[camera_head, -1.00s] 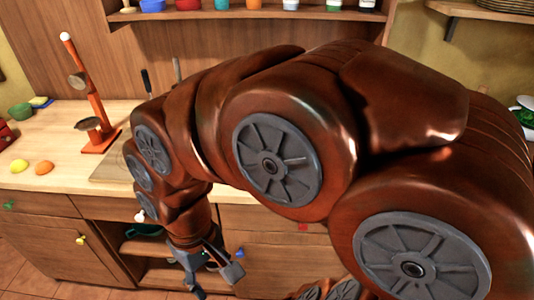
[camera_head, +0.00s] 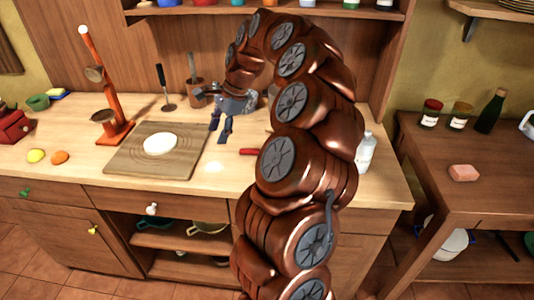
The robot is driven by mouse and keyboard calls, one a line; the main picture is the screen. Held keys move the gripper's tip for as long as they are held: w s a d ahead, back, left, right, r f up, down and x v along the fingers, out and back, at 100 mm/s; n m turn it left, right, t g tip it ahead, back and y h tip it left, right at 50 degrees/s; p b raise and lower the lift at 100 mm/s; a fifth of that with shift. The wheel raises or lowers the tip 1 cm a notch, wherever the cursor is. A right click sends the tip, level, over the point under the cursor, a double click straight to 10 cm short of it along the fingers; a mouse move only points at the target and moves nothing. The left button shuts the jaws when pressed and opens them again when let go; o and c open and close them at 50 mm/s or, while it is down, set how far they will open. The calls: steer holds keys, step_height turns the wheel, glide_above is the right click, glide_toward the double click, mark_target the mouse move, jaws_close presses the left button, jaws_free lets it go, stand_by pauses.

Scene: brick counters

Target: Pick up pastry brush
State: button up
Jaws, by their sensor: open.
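I cannot make out the pastry brush for certain. A red handle (camera_head: 250,152) lies on the wooden counter, its right end hidden behind my arm; it could be the brush or another tool. My gripper (camera_head: 221,129) is open above the counter, pointing down, to the left of and behind the red handle. Nothing shows between its fingers. The gripper is apart from the handle.
A cutting board (camera_head: 120,163) with white dough (camera_head: 160,144) lies left of the gripper. An orange stand (camera_head: 112,110), a dark-handled utensil (camera_head: 164,88) and a utensil pot (camera_head: 196,92) stand behind.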

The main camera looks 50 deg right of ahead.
mark_target(254, 150)
steer(key=s+d+f+m, duration=0.1)
steer(key=d+f+m, duration=0.1)
steer(key=d, duration=0.2)
steer(key=s+d+f+m, duration=0.1)
steer(key=d+m, duration=0.1)
steer(key=d, duration=0.3)
steer(key=s+d+f+m, duration=0.1)
steer(key=d+f+m, duration=0.1)
steer(key=d, duration=0.3)
steer(key=shift+s+f+m+h, duration=0.25)
steer(key=shift+f+m+h, duration=0.15)
steer(key=shift+m, duration=0.2)
steer(key=shift+d+f, duration=0.2)
steer(key=shift+f, duration=0.05)
steer(key=shift+a+p+x, duration=0.15)
steer(key=shift+p+x, duration=0.6)
steer(key=shift+x, duration=0.95)
steer(key=shift+a+p+x, duration=0.2)
steer(key=shift+p+x, duration=0.5)
steer(key=shift+x, duration=1)
steer(key=shift+w+f+t, duration=0.1)
steer(key=shift+f+t, duration=0.05)
steer(key=shift+t, duration=0.15)
steer(key=shift+f, duration=0.1)
steer(key=shift+f, duration=0.1)
jaws_close()
